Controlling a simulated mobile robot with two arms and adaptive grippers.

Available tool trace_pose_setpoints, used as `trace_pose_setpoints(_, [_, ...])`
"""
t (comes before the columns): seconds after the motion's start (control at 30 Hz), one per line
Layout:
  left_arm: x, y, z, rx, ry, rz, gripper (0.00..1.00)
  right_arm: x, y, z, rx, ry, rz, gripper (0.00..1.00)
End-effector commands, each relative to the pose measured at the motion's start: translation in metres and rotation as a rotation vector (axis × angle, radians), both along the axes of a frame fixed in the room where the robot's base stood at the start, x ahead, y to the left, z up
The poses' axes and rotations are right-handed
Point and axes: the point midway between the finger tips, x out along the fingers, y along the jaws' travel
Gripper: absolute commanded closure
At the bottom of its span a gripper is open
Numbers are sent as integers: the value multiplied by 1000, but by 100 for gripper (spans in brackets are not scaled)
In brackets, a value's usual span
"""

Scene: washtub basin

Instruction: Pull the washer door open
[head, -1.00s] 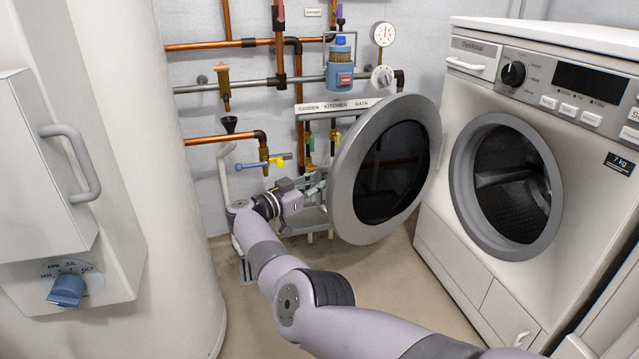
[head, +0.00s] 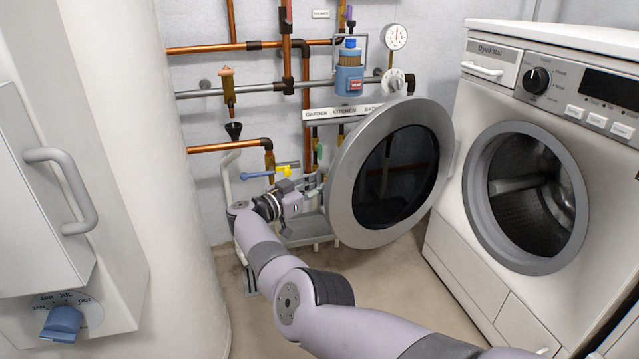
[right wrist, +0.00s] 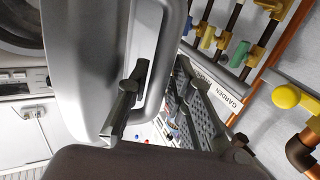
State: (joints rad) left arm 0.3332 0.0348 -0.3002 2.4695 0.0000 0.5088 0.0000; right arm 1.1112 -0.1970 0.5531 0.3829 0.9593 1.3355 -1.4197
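The washer (head: 560,150) stands at the right in the head view, its round drum opening (head: 530,195) uncovered. The washer door (head: 390,180), a grey ring with dark glass, stands swung wide out to the left of the opening. My right gripper (head: 314,190) is at the door's left edge, partly hidden behind the rim. In the right wrist view, the fingers of my right gripper (right wrist: 180,105) are spread apart. One finger is at the door's grey loop handle (right wrist: 160,70), seemingly inside it; I cannot tell whether it touches. My left gripper is not in view.
Copper pipes, valves and a labelled sign (head: 345,111) are on the wall close behind the door and my right gripper. A large white tank (head: 185,250) stands at the left.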

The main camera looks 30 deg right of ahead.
Motion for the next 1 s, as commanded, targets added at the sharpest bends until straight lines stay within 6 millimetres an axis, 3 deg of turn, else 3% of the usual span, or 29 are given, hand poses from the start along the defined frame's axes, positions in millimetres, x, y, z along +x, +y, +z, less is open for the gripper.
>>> trace_pose_setpoints(0.33, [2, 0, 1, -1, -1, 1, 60, -1, 3, 1, -1, -2, -1, 77])
trace_pose_setpoints(0.7, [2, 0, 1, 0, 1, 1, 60, -13, 58, 1, -1, -1, 0, 77])
trace_pose_setpoints(1.0, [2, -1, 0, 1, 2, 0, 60, -17, 73, 1, -1, -1, -2, 77])
